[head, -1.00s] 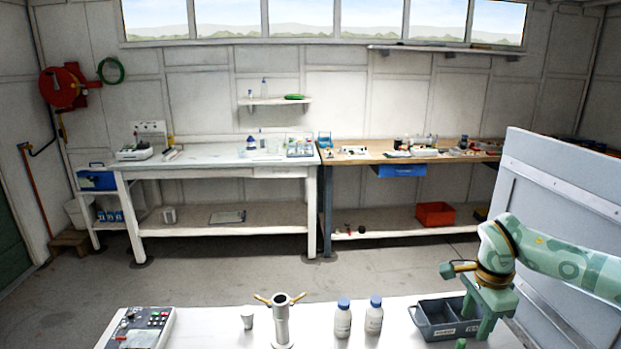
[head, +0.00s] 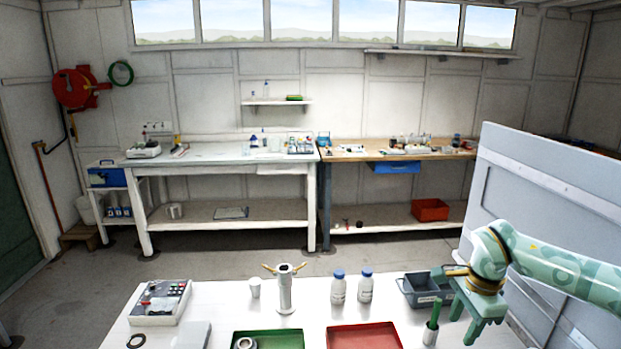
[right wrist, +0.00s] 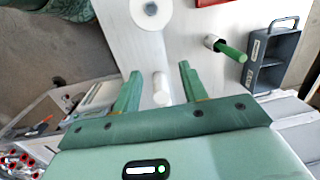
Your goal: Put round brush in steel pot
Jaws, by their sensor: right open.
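In the right wrist view a pale, short cylinder (right wrist: 160,88) shows between the fingers (right wrist: 158,72), not clearly touched. My left gripper is out of view.
A grey two-compartment tote (head: 408,290) stands beyond the pot. A red tray (head: 365,338) and a green tray (head: 268,340) lie to the left. Two blue-capped bottles (head: 338,290), a metal stand (head: 285,292) and a control box (head: 160,303) stand farther back. A grey panel (head: 540,190) is at the right.

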